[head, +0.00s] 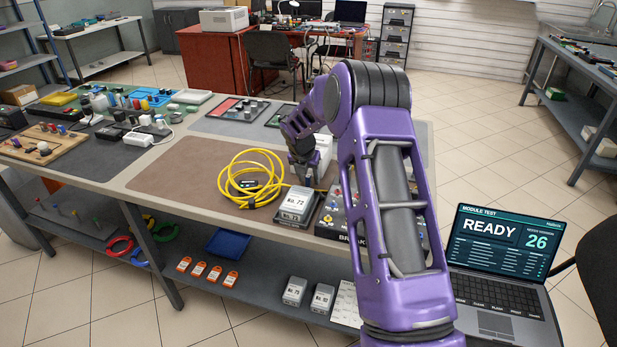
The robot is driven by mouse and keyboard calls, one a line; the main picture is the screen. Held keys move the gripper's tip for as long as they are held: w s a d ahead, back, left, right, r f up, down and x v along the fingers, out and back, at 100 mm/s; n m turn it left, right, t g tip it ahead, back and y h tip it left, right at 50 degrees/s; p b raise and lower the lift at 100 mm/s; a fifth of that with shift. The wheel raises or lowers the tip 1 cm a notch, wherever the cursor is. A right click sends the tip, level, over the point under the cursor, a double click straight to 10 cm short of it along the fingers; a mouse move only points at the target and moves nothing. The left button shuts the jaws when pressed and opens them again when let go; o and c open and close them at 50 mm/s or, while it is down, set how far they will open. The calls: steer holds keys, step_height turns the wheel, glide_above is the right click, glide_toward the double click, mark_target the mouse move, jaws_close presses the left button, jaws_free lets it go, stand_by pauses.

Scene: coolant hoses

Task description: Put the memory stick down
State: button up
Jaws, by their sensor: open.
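My purple arm reaches over the workbench from the right. My gripper (304,174) is open and points down just behind a grey-and-white module (297,204) with a number label on its top. I cannot make out a memory stick for certain; the space between and below the fingers is small and partly hidden by the gripper. A yellow cable (232,176) lies coiled on the brown mat (175,172), left of my gripper. A small dark device with a green display (248,184) lies at the coil.
A dark panel with knobs (335,222) stands right of the module, partly behind my arm. A white box (323,148) is behind my gripper. Parts crowd the bench's left end. The brown mat's left side is clear. A laptop (500,262) reading READY stands at right.

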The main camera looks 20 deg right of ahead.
steer(key=p+v, duration=0.1)
steer(key=v, duration=1.1)
